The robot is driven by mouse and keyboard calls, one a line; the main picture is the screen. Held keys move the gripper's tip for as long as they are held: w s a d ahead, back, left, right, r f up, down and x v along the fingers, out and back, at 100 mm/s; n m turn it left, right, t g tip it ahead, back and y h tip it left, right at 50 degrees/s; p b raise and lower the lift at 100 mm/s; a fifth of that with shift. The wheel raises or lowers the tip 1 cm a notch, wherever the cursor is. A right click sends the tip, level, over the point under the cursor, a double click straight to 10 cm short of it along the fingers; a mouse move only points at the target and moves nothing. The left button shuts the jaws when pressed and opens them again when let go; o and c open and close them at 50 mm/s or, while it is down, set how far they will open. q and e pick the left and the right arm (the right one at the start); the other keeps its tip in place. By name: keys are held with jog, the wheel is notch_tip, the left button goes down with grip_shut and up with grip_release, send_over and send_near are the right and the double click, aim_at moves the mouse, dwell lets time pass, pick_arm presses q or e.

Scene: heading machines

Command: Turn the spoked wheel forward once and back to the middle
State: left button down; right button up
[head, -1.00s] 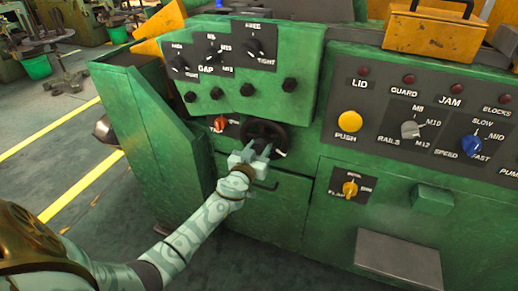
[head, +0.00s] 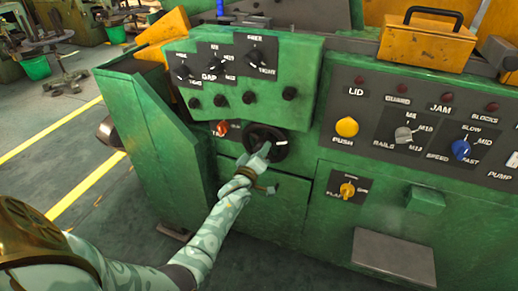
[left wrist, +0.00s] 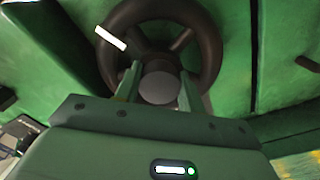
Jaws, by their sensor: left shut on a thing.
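The dark spoked wheel (head: 266,141) is on the front of the green machine, below the gap dials. In the left wrist view the wheel (left wrist: 211,45) fills the upper middle, with spokes and a white mark (left wrist: 110,38) at its upper left. My left gripper (head: 262,153) reaches the wheel from below. In the left wrist view its two fingers (left wrist: 160,88) stand either side of the round grey hub, shut on the wheel. The fingers hide part of the wheel's lower side. My right gripper is not in view.
An orange-red knob (head: 221,128) sits just left of the wheel. The panel with dials and black knobs (head: 249,97) overhangs above. A drawer-like front with a handle is below. The yellow push button (head: 347,127) and a grey plate (head: 393,262) are to the right.

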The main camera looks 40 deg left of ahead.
pick_arm(q)
jog(key=n+p, duration=0.1)
jog(key=n, duration=0.1)
jog(key=shift+r+n+p, duration=0.2)
jog(key=shift+n+p, duration=0.15)
jog(key=shift+n, duration=0.05)
jog(key=n+p, duration=0.1)
jog(key=n, duration=0.2)
jog(key=shift+f+n, duration=0.1)
jog(key=shift+n, duration=0.2)
jog(key=n, duration=0.2)
jog(key=shift+n+p, duration=0.3)
jog(key=shift+p, duration=0.05)
jog(key=shift+f+n, duration=0.1)
jog(key=shift+n, duration=1.7)
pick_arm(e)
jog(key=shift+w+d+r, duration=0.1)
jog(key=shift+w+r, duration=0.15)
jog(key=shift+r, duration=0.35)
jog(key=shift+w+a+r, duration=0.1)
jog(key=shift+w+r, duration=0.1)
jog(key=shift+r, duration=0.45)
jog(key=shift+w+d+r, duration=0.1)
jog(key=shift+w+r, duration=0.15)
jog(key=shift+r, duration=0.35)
pick_arm(q)
jog(key=c, duration=0.9)
grip_release()
jog(key=shift+o, duration=0.2)
